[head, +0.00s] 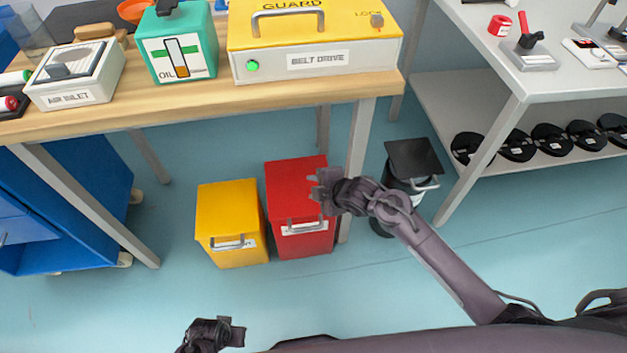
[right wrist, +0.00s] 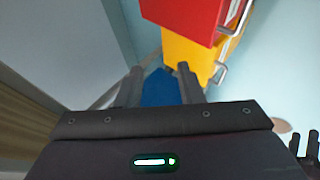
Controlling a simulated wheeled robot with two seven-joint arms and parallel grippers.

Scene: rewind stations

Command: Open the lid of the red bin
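The red bin (head: 292,185) stands on the floor under the front edge of the wooden table. Its lid looks shut, and a grey handle (head: 303,228) is on its front. My right gripper (head: 316,185) is over the bin's right side in the head view; I cannot tell whether it touches. In the right wrist view my right gripper's fingers (right wrist: 159,76) are apart with nothing between them. The red bin (right wrist: 182,18) is beyond them at the top there. My left gripper (head: 238,333) is low in the head view, away from the bin; its finger gap is unclear.
A yellow bin (head: 227,207) stands close at the red bin's left. A black-lidded bin (head: 414,158) stands to the right, beyond a table leg (head: 360,150). The wooden table (head: 290,92) overhangs behind. A blue cabinet (head: 90,205) is at left. Floor in front is clear.

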